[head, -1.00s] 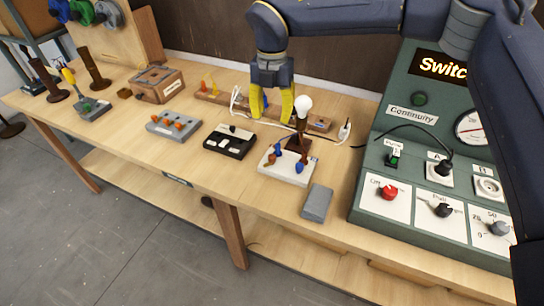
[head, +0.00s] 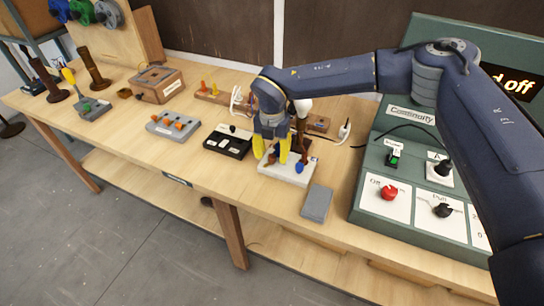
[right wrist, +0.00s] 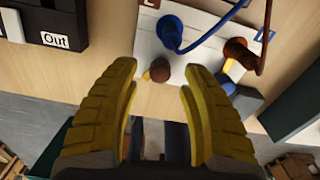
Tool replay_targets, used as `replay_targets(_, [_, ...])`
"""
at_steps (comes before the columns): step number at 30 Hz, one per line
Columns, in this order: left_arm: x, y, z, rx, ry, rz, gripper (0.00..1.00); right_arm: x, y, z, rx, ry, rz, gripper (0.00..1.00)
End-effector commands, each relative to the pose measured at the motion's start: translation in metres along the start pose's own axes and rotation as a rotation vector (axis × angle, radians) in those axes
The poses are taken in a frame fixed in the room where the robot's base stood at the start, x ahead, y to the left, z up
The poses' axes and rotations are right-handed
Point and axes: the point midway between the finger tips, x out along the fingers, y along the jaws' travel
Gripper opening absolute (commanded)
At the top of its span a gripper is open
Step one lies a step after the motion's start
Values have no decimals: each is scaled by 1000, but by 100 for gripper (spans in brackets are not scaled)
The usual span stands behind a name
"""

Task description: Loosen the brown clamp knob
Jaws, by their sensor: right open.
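A white terminal board (head: 295,178) lies at the table's front, with coloured knobs and a small lamp with a white bulb (head: 303,106). My right gripper (head: 271,158), with yellow fingers, is open and points down over the board's left part. In the right wrist view, a short brown knob (right wrist: 160,70) shows between the open fingertips, with a gap on both sides. A blue post (right wrist: 170,30) with a blue wire and a red-brown post (right wrist: 238,48) with a brown wire stand farther along the board. My left gripper is not in view.
A black box (head: 228,141) stands just left of the board and a grey block (head: 316,203) just right of its front. A green console (head: 378,234) with a red knob (head: 388,192) stands at the right. A grey terminal block (head: 172,126) lies farther left.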

Motion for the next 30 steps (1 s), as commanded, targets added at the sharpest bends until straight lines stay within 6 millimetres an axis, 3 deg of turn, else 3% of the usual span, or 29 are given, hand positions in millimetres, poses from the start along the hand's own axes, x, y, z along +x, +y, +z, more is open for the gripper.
replay_targets(6, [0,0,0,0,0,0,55,13,0,0,0,0,0,45])
replay_targets(18, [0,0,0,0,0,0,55,15,0,0,-1,-1,0,45])
replay_targets(30, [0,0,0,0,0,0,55,15,0,0,-1,-1,0,0])
